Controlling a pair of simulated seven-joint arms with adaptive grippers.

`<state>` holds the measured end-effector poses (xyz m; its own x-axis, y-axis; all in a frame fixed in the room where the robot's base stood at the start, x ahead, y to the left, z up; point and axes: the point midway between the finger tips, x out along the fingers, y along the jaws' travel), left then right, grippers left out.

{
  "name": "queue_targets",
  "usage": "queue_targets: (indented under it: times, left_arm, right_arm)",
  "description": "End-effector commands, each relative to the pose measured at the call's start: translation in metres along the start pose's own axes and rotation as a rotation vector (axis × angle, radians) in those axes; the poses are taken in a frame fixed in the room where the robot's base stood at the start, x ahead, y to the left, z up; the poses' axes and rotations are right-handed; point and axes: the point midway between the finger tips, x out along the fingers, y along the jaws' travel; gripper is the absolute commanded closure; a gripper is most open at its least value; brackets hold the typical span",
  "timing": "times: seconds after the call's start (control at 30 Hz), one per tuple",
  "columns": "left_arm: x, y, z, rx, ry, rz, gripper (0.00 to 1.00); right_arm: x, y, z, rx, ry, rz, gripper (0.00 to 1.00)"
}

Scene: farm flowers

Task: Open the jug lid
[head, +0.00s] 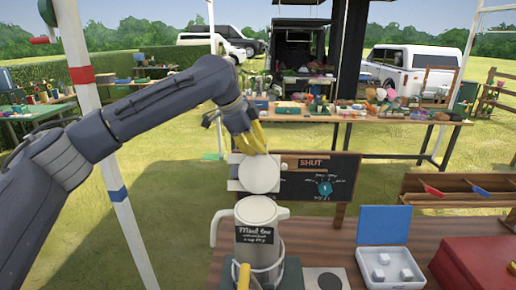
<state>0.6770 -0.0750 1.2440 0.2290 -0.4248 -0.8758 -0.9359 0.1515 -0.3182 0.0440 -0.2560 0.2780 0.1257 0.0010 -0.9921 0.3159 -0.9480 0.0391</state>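The pale grey jug (262,235) stands upright on the wooden table at the bottom centre. It has a handle on its left and a dark "Mint tea" label. A round white disc (260,174) stands upright just above and behind the jug's rim; it looks like the lid tilted up, but I cannot tell whether it joins the jug. My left gripper (257,148) reaches in from the left, its yellow fingers pointing down at the disc's top edge. I cannot tell whether they touch it or how far apart they are.
A dark board (318,185) marked "SHUT" with a teal dial stands behind. A blue-lidded box (385,240) with white pieces and a red box (475,265) stand to the right. A striped pole (112,170) stands left.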

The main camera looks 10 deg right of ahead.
Motion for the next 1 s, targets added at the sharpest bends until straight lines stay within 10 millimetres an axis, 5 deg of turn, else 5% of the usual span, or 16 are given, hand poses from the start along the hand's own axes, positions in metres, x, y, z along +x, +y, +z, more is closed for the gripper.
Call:
queue_targets:
  times: [0.33, 0.57, 1.0]
  left_arm:
    - [0.001, 0.0, 0.001, -0.001, -0.002, 0.0, 1.0]
    - [0.0, 0.0, 0.001, -0.001, -0.001, 0.0, 0.72]
    - [-0.016, -0.001, 0.001, -0.001, 0.0, -0.003, 0.72]
  right_arm:
    - [0.0, 0.0, 0.002, 0.0, -0.002, 0.0, 0.56]
    - [0.0, 0.0, 0.003, 0.0, -0.003, 0.0, 0.56]
    - [0.0, 0.002, 0.004, -0.001, -0.005, 0.002, 0.56]
